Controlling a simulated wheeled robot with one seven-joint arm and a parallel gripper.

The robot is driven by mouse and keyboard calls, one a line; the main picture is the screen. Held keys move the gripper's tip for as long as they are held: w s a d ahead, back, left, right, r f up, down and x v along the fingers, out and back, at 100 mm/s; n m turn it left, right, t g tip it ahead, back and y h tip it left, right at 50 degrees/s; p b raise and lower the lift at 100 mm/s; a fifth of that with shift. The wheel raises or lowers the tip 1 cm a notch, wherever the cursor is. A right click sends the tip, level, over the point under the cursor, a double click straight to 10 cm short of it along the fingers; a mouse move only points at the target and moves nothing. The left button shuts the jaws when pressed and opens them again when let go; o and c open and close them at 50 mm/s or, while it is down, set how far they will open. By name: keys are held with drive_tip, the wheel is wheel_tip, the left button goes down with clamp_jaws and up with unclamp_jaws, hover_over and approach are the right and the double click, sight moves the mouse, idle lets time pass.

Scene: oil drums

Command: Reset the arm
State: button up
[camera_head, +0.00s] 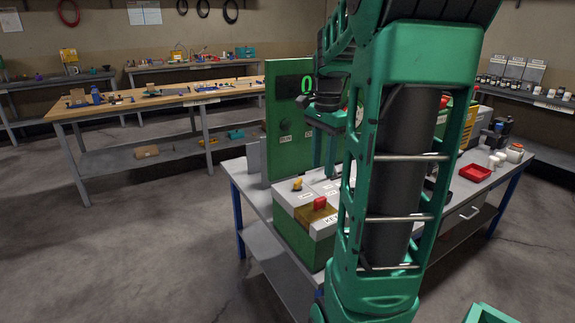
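My green arm rises through the right-centre of the view, with its upper part bent over toward the left and down. My gripper (326,150) hangs over the near workbench, above a green and brown box (295,228) and in front of an upright green panel (281,150). The arm's own links partly cover the wrist and fingers. I cannot tell whether the fingers are open or shut, and I see nothing clearly held.
The near workbench (258,212) bears the box, with a red item (320,203) and a yellow item (297,184) on top. A red tray (475,173) lies at its right. A wooden-topped bench (150,104) stands behind. The floor at left is clear.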

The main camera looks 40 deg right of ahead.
drive_tip(key=shift+a, duration=0.1)
drive_tip(key=s+a+f+n, duration=0.4)
drive_tip(key=s+a+n, duration=0.3)
drive_tip(key=a, duration=0.1)
drive_tip(key=s+a+f+n, duration=0.4)
drive_tip(key=s+a+n, duration=0.3)
drive_tip(key=a, duration=0.1)
drive_tip(key=shift+a+f, duration=0.25)
drive_tip(key=shift+a, duration=0.15)
